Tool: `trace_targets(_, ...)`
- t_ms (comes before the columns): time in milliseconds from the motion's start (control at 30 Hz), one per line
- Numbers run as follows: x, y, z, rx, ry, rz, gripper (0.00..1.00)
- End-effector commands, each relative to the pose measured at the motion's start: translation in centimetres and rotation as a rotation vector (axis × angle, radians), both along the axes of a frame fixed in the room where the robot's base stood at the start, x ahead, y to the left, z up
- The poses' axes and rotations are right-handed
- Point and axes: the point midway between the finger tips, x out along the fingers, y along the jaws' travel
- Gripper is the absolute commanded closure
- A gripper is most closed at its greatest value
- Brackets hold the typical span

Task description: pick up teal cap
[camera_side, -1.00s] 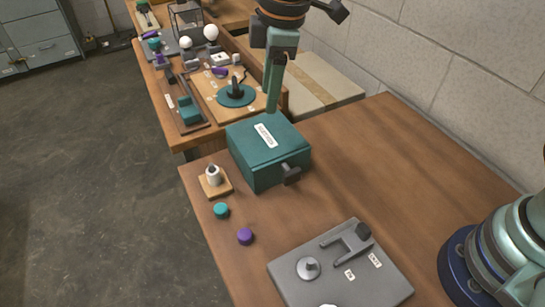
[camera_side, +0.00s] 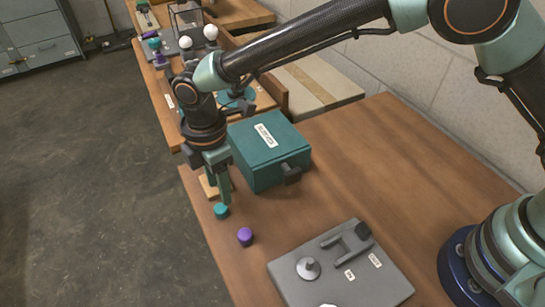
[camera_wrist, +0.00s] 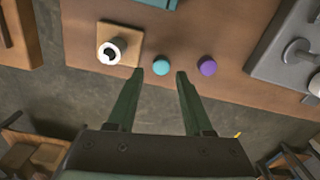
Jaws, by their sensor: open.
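The teal cap (camera_side: 221,211) is a small round cap near the left edge of the wooden table. In the wrist view the teal cap (camera_wrist: 161,68) lies just beyond my fingertips, between their lines. My gripper (camera_side: 222,192) points down, with its fingers just above and behind the cap in the side view. In the wrist view my gripper (camera_wrist: 161,74) is open and empty, one finger on each side of the cap's position. I cannot tell the exact height gap.
A purple cap (camera_side: 245,236) stands close to the teal cap. A wooden block with a white cup-like piece (camera_wrist: 112,50) is on its other side. A teal box (camera_side: 270,155) stands behind, and a grey fixture plate (camera_side: 318,285) lies in front. The table's right part is clear.

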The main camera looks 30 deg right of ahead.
Motion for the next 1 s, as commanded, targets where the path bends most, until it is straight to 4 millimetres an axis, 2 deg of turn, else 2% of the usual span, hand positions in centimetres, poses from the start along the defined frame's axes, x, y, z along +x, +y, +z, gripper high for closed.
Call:
trace_targets(167, -0.1, 0.1, -1.2, -0.001, 0.001, 0.0, 0.49)
trace_targets(400, -0.4, 0.4, -4.6, -0.001, 0.001, -0.001, 0.49)
trace_targets(500, -0.4, 0.4, -5.4, 0.0, 0.0, -0.001, 0.49)
trace_targets(767, -0.4, 0.4, -5.6, 0.001, -0.002, -0.001, 0.49)
trace_targets(867, -0.4, 0.4, -5.6, 0.001, -0.002, -0.001, 0.83)
trace_targets(900, -0.4, 0.4, -5.6, 0.001, -0.001, -0.001, 0.98)
trace_targets(1000, -0.4, 0.4, -5.6, 0.001, -0.001, -0.001, 1.0)
